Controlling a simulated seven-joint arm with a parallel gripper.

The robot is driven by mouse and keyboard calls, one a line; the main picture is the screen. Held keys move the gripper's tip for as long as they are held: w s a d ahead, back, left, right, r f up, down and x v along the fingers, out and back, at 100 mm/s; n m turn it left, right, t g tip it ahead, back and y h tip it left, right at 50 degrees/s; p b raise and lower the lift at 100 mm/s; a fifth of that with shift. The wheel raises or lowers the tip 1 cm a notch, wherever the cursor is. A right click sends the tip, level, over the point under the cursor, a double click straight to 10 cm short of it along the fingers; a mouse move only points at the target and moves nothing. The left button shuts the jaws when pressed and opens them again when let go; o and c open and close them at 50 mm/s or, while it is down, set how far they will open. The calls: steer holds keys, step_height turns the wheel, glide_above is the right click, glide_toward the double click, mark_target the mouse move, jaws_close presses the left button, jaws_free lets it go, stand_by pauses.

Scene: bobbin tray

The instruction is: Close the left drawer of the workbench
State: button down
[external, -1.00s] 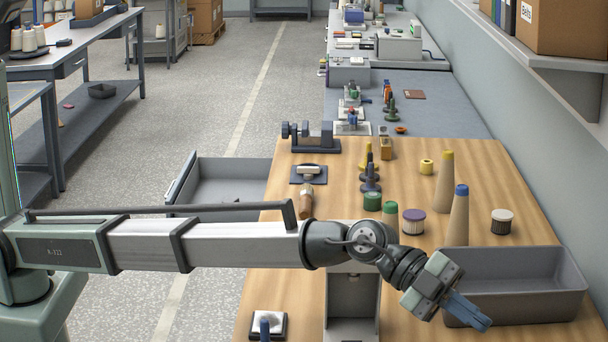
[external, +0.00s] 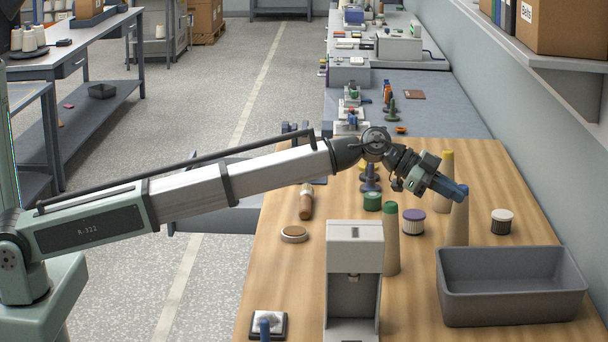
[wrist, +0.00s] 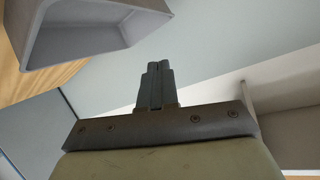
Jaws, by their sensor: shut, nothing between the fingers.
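The left drawer (external: 218,218) of the workbench (external: 275,276) stands pulled out from the bench's left side in the external view. My arm crosses in front of it and hides much of it. In the wrist view my gripper (wrist: 154,68) shows closed fingers; the drawer does not show there.
A grey bin (external: 512,316) sits at the right of the bench; part of it shows in the wrist view (wrist: 125,40). A grey dispenser-like stand (external: 355,250), a green-topped cone (external: 391,245) and several bobbins stand nearby. The floor left of the bench is clear.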

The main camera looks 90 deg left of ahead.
steer(key=s+a+f+n+y, duration=0.1)
steer(key=s+a+n, duration=0.2)
steer(key=s+a, duration=0.75)
steer(key=s+a+f+n+y, duration=0.1)
steer(key=s+a+n+y, duration=0.15)
steer(key=a, duration=1.55)
steer(key=s+a+f+n+y, duration=0.1)
steer(key=s+a+n, duration=0.3)
steer(key=s+a, duration=0.7)
steer(key=s+a+f+n+g+y, duration=0.2)
steer(key=s+a+n, duration=0.5)
steer(key=s+a, duration=1.55)
steer(key=s+a+f+n+g+y, duration=0.15)
steer(key=s+a+f, duration=0.4)
steer(key=s, duration=0.75)
steer(key=s+a+f+n+g, duration=0.25)
steer(key=s+a+f, duration=0.35)
steer(key=s, duration=0.8)
steer(key=s+a+f+n+g, duration=0.1)
steer(key=s+a+f+n, duration=0.25)
steer(key=s+a, duration=0.65)
steer(key=w+a+f, duration=0.1)
steer(key=w+f, duration=0.4)
steer(key=f, duration=0.3)
steer(key=shift+w, duration=0.15)
